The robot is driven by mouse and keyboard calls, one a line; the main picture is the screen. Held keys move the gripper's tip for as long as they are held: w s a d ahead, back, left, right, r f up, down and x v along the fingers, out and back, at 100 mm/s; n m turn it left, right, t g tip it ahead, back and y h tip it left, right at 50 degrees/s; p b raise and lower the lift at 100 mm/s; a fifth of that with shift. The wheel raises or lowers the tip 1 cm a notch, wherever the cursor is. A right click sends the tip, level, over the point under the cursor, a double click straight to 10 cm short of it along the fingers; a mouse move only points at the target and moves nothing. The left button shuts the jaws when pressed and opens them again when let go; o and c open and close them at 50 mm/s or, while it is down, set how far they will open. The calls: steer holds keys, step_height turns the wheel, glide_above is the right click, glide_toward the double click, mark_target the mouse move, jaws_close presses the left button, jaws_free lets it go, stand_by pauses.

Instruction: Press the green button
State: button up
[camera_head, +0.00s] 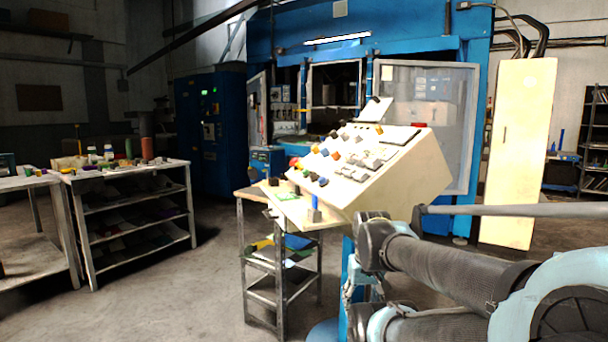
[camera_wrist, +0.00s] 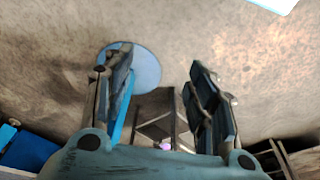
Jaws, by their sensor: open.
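A cream control console (camera_head: 415,175) stands in the middle of the head view, its sloped face covered with small coloured buttons and knobs. I cannot clearly pick out a green button on it at this size. Green spots show on the blue cabinet (camera_head: 222,165) behind, too small to identify. My gripper (camera_wrist: 160,67) is in the wrist view with its two fingers wide apart and nothing between them. It points toward the floor, apart from the console face. My arm fills the lower right of the head view.
A metal shelf stand (camera_head: 282,282) is left of the console. A workbench (camera_head: 130,170) with small items is farther left. A large blue machine (camera_head: 480,110) stands behind. A round blue base (camera_wrist: 146,66) is on the floor in the wrist view. Floor between bench and stand is clear.

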jaws_close()
stand_by(1.2)
